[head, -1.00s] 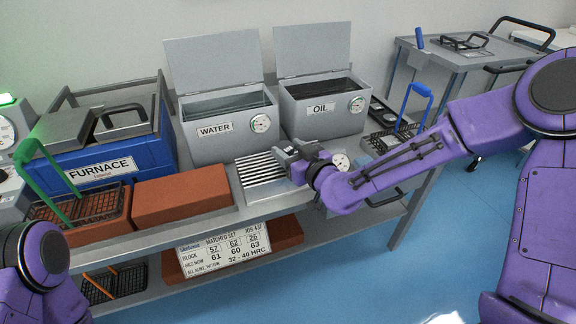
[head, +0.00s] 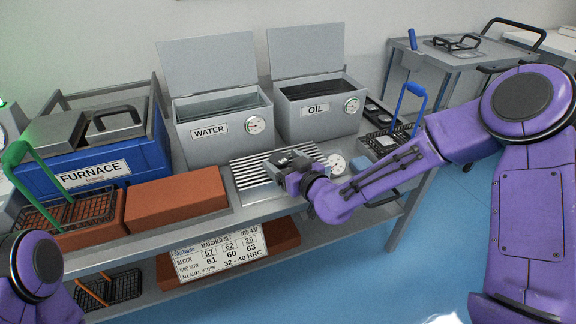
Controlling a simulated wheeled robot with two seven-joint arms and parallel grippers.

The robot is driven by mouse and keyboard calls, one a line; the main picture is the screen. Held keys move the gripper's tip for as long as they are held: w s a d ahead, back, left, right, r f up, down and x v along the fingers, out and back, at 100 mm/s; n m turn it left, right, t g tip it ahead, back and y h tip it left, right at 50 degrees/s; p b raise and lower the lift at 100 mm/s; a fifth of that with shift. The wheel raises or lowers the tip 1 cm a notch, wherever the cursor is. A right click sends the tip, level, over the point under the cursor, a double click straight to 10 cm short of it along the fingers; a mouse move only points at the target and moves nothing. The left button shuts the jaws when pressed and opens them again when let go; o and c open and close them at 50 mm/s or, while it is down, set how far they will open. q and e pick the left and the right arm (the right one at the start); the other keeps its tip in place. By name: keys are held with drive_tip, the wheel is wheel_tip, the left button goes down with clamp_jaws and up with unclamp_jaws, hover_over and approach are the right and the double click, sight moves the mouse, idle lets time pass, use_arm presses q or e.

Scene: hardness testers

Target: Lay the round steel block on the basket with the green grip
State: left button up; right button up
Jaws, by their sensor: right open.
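The basket with the green grip (head: 62,211) is a dark wire basket on a brick-red slab at the left of the bench. Its green handle (head: 38,183) rises up and leans left. My right gripper (head: 283,162) is open over the right part of the slatted metal rack (head: 250,172), in front of the water and oil tanks. My left gripper is out of view; only part of my left arm shows at the lower left.
The blue furnace (head: 92,168) stands behind the basket. A brick-red slab (head: 177,198) lies between basket and rack. The water tank (head: 225,128), oil tank (head: 318,110) and a round white dial (head: 336,164) are near the gripper. A blue-handled basket (head: 385,141) is at right.

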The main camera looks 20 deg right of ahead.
drive_tip(key=p+v, duration=0.5)
drive_tip(key=v, duration=0.7)
drive_tip(key=shift+p, duration=0.4)
drive_tip(key=s+d+f+m+g+h, duration=0.2)
drive_tip(key=s+f+m+g+h, duration=0.3)
drive_tip(key=f, duration=0.7)
drive_tip(key=s+d+f+m+g+h, duration=0.1)
drive_tip(key=s+d+f+m+g, duration=0.1)
drive_tip(key=s+f, duration=0.5)
drive_tip(key=s+d+f+m+g+h, duration=0.1)
drive_tip(key=s+d+f+g, duration=0.4)
drive_tip(key=s, duration=0.9)
wheel_tip(320, 180, down, 3)
drive_tip(key=shift+r+m+g, duration=0.1)
drive_tip(key=shift+m+g, duration=0.2)
drive_tip(key=shift+m, duration=0.5)
